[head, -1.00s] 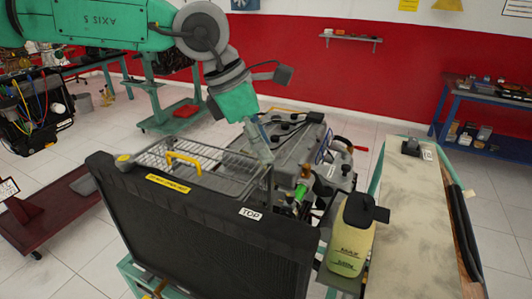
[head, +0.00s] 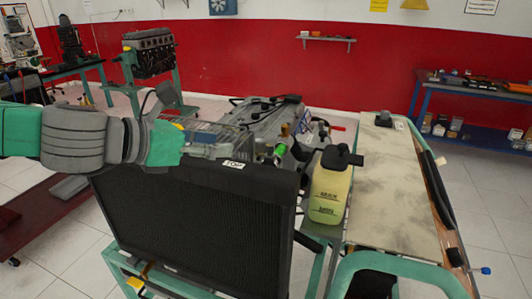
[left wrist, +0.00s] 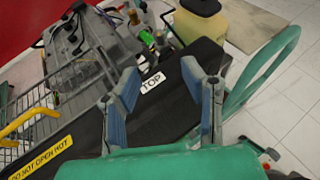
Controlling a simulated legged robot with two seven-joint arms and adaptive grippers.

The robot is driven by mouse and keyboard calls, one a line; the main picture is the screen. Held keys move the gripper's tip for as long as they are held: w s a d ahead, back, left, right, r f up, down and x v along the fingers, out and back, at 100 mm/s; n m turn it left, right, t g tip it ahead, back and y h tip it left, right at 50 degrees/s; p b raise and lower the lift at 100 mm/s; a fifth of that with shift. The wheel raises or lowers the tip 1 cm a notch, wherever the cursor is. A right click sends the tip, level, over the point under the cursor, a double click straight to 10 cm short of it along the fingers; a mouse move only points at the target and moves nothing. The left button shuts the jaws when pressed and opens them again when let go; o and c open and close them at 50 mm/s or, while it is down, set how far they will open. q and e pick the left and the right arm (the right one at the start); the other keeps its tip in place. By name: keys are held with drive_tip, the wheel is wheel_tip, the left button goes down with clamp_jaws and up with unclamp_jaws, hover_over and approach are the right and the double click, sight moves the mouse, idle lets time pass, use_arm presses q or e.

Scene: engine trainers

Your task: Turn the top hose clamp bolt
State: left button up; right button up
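My left gripper (head: 208,150) is over the top edge of the black radiator (head: 205,215), near its TOP label. In the left wrist view the two blue-grey fingers of the left gripper (left wrist: 161,74) are spread apart with nothing between them. The radiator's top (left wrist: 88,125) passes beneath them. The engine (head: 268,120) stands behind the radiator. A green fitting (head: 280,149) shows beside it, and also in the left wrist view (left wrist: 147,37), beyond the fingers. The top hose clamp and its bolt are too small to make out. My right gripper is not in view.
A yellow coolant bottle (head: 329,190) stands right of the radiator. A worn bench top (head: 390,190) and green frame tubes (head: 405,263) lie farther right. A wire guard (left wrist: 90,68) with a yellow handle (left wrist: 28,122) is behind the radiator.

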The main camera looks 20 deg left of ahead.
sight(267, 146)
use_arm(q)
drive_tip(key=b+x, duration=0.1)
drive_tip(key=x, duration=1.2)
drive_tip(key=shift+w+a, duration=0.1)
drive_tip(key=shift+a, duration=0.1)
